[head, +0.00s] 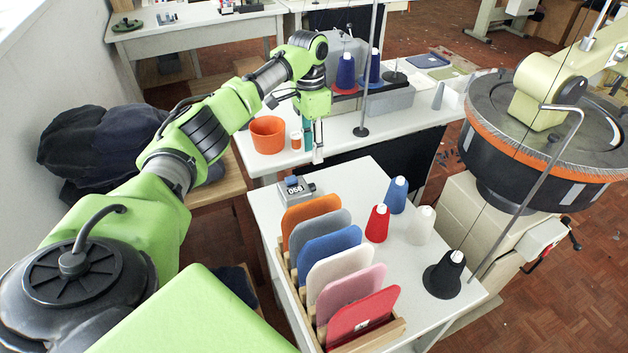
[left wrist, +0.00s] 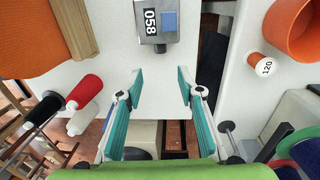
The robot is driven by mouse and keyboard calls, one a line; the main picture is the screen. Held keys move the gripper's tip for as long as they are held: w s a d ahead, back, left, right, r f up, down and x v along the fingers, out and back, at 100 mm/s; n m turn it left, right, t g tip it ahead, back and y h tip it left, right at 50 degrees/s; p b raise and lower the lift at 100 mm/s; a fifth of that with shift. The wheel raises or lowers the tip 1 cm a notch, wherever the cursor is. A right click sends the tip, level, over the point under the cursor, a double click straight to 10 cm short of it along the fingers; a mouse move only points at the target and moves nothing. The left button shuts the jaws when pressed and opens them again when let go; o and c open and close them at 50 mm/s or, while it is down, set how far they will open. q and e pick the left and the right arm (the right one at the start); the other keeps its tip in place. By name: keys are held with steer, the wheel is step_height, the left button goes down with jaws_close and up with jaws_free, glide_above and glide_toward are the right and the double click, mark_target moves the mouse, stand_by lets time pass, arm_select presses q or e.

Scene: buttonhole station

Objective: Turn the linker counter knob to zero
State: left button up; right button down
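The linker counter (head: 298,192) is a small grey box at the far left corner of the white table, behind the coloured panels. Its display reads 058; it also shows at the top of the left wrist view (left wrist: 147,36), with a blue square (left wrist: 169,22) beside the digits. A small dark part at its lower edge may be the knob, but I cannot tell. My left gripper (left wrist: 159,76) is open and empty, its teal fingers apart and pointing toward the counter without touching it. In the head view it hangs just beyond the counter (head: 318,158). My right gripper is not in view.
A wooden rack (head: 376,338) of coloured panels stands close in front of the counter. Red (head: 377,223), blue, white and black (head: 443,275) thread cones stand to the right. An orange bowl (head: 268,134) and a small orange-and-white container (head: 296,140) are on the table behind.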

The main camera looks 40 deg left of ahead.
mark_target(313, 184)
arm_select(q)
steer(key=f, duration=1.1)
steer(key=shift+s+d+f+p, duration=0.3)
steer(key=shift+p, duration=0.05)
jaws_close()
